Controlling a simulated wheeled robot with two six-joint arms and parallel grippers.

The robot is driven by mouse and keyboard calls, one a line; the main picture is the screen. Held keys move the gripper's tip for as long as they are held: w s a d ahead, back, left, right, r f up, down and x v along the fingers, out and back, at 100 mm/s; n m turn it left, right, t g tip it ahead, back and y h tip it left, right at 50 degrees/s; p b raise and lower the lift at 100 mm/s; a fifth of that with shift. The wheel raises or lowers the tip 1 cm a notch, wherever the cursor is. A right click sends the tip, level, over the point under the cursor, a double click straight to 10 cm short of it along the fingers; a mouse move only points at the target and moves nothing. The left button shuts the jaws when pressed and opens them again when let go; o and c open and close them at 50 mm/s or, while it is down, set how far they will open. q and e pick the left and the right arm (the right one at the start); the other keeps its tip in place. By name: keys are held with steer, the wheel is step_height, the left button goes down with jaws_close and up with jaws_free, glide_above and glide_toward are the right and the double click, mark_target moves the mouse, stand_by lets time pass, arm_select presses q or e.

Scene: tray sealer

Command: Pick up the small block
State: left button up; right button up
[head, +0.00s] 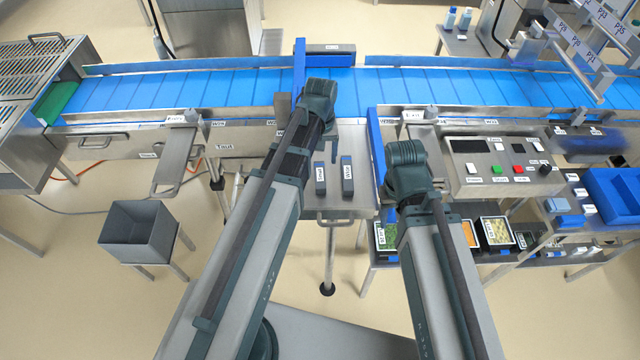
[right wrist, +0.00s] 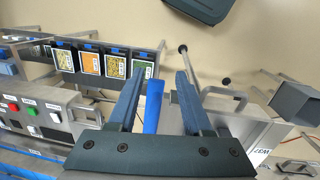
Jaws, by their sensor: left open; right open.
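Two small dark grey blocks stand apart on the steel side table below the conveyor in the head view. The left one (head: 320,178) has a label that seems to read "Small"; the other block (head: 347,177) has a different label, hard to read. My left gripper (head: 312,100) is open above the conveyor's near edge, beyond the blocks; its jaws are mostly hidden by its wrist. My right gripper (head: 405,160) is right of the blocks. In the right wrist view its jaws (right wrist: 162,72) are open, with neither block visible between them.
A blue strip (head: 377,145) runs along the side table's right edge. The blue conveyor (head: 220,90) crosses behind. A control panel (head: 500,165) and food trays (head: 495,232) are at right. A grey bin (head: 140,230) stands at left, a blue crate (head: 615,195) far right.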

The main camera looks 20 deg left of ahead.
mark_target(320, 174)
arm_select(q)
steer(key=shift+f+b, duration=0.5)
steer(key=shift+f, duration=0.5)
arm_select(e)
steer(key=shift+f, duration=1.05)
arm_select(q)
steer(key=shift+f, duration=0.15)
arm_select(e)
steer(key=shift+f, duration=0.1)
arm_select(q)
step_height(320, 174, down, 5)
steer(key=b, duration=0.5)
steer(key=shift+a, duration=0.1)
arm_select(e)
step_height(320, 174, down, 5)
arm_select(q)
jaws_close()
